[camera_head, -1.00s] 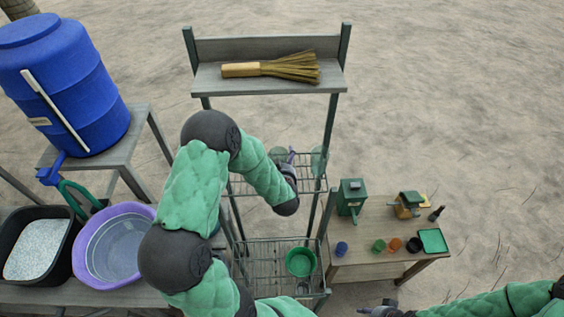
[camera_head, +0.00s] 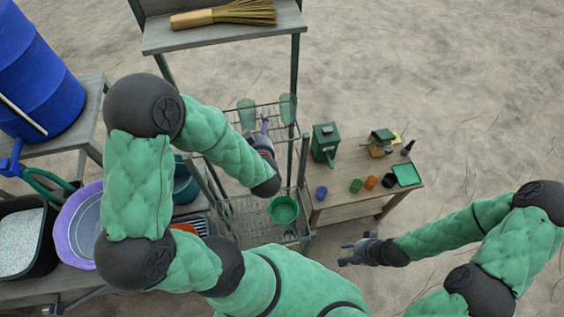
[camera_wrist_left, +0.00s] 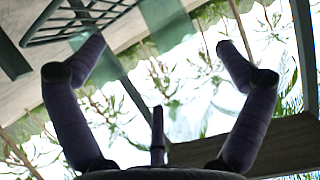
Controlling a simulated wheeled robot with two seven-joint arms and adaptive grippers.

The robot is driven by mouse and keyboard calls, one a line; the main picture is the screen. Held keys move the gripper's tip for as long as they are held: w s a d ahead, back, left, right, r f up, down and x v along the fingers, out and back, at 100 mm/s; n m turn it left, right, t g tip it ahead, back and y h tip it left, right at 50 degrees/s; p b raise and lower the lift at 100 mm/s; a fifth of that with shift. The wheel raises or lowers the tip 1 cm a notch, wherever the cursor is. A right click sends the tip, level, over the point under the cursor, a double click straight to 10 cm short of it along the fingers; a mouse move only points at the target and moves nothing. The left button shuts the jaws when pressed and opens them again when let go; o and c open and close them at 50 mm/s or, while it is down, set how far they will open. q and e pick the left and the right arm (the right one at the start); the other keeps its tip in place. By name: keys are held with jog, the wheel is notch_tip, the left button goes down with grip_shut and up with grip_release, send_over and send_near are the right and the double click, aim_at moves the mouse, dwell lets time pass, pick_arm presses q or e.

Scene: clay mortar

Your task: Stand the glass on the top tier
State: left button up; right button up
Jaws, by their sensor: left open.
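Two translucent green glasses show in the head view at the upper wire tier of the rack, a left glass (camera_head: 246,113) and a right glass (camera_head: 288,108). My left gripper (camera_head: 264,124) is between them, its purple fingers open and apparently empty. In the left wrist view its fingers (camera_wrist_left: 157,48) are spread wide. A translucent green shape (camera_wrist_left: 165,22) shows beyond them; I cannot tell which glass it is. The wire tier (camera_head: 268,110) is partly hidden by my left arm. My right gripper (camera_head: 357,250) is low, away from the rack; its jaw state is unclear.
A brush (camera_head: 230,12) lies on the rack's plank shelf (camera_head: 215,35). A green bowl (camera_head: 283,209) is in the lower wire tier (camera_head: 245,222). A side table (camera_head: 350,190) with small pots, a green box (camera_head: 325,142) and a tray (camera_head: 406,174) stands right. A blue barrel (camera_head: 40,75) stands left.

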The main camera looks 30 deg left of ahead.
pick_arm(q)
jog(key=d+f+m+g+h, duration=0.3)
jog(key=d+f+h, duration=0.5)
jog(key=d+f, duration=0.45)
jog(key=s+d+f+m+g+h, duration=0.2)
jog(key=s+d+f+g+h, duration=0.2)
jog(key=s+d+f+g, duration=0.3)
jog(key=s+d+f, duration=0.3)
jog(key=s+f, duration=0.2)
jog(key=f, duration=0.1)
jog(key=shift+d+f+h, duration=0.15)
jog(key=shift+d+h, duration=0.05)
jog(key=shift+h, duration=0.2)
jog(key=shift+s+f, duration=0.1)
